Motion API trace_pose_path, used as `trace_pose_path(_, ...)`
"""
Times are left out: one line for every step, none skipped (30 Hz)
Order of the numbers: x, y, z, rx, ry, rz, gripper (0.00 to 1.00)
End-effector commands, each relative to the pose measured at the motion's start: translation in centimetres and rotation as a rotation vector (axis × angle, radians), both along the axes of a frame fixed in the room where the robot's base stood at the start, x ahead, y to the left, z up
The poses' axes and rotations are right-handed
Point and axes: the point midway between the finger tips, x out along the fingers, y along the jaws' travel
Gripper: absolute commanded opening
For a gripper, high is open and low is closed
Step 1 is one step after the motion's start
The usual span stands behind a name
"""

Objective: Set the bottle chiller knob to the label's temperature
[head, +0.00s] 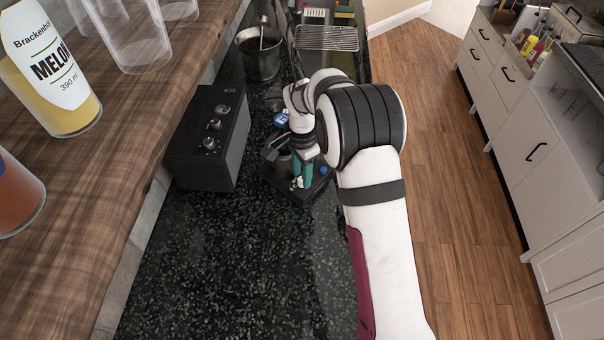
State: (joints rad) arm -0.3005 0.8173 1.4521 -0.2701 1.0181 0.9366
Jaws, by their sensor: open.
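A dark box-shaped unit (207,140) stands on the counter left of my arm. Its front carries several silver-grey knobs, one of them (215,124) near the middle. Whether this unit is the bottle chiller cannot be told, and its markings are too small to read. My gripper (302,178) is low over a small black tray (288,193), to the right of the unit and apart from its knobs. It is open, small in view and partly hidden by my wrist. No label giving a temperature is readable.
A wooden shelf (120,165) at left holds a clear tumbler (135,40) and a yellow bottle labelled MELON (65,100). A metal bucket (260,58) and wire rack (327,38) stand farther back. The near speckled counter (235,270) is clear.

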Motion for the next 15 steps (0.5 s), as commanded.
trace_pose_path(-0.04, -0.01, -0.49, 0.0, 0.001, -0.001, 0.42)
trace_pose_path(-0.02, -0.01, -0.7, -0.001, 0.001, 0.0, 0.42)
trace_pose_path(-0.02, -0.02, -0.94, 0.0, 0.0, -0.001, 0.42)
trace_pose_path(-0.03, -0.01, -1.07, 0.0, 0.0, -0.001, 0.42)
trace_pose_path(-0.04, -0.01, -1.17, -0.001, 0.001, -0.001, 0.42)
trace_pose_path(-0.04, -0.01, -1.25, -0.001, 0.001, -0.001, 0.42)
trace_pose_path(-0.04, -0.01, -1.28, -0.001, 0.001, -0.001, 0.42)
trace_pose_path(-0.03, -0.02, -1.29, 0.0, 0.0, -0.001, 0.42)
trace_pose_path(-0.02, -0.02, -1.28, 0.0, 0.0, 0.0, 0.42)
trace_pose_path(-0.03, -0.02, -1.28, 0.0, 0.0, 0.0, 0.42)
trace_pose_path(-0.02, -0.02, -1.27, 0.0, 0.0, 0.0, 0.42)
trace_pose_path(-0.02, -0.02, -1.26, 0.0, 0.0, 0.0, 0.42)
trace_pose_path(-0.02, -0.02, -1.25, 0.0, 0.0, 0.0, 0.38)
trace_pose_path(-0.02, -0.02, -1.25, 0.0, 0.0, 0.0, 0.33)
trace_pose_path(-0.02, -0.02, -1.24, 0.0, 0.0, 0.0, 0.26)
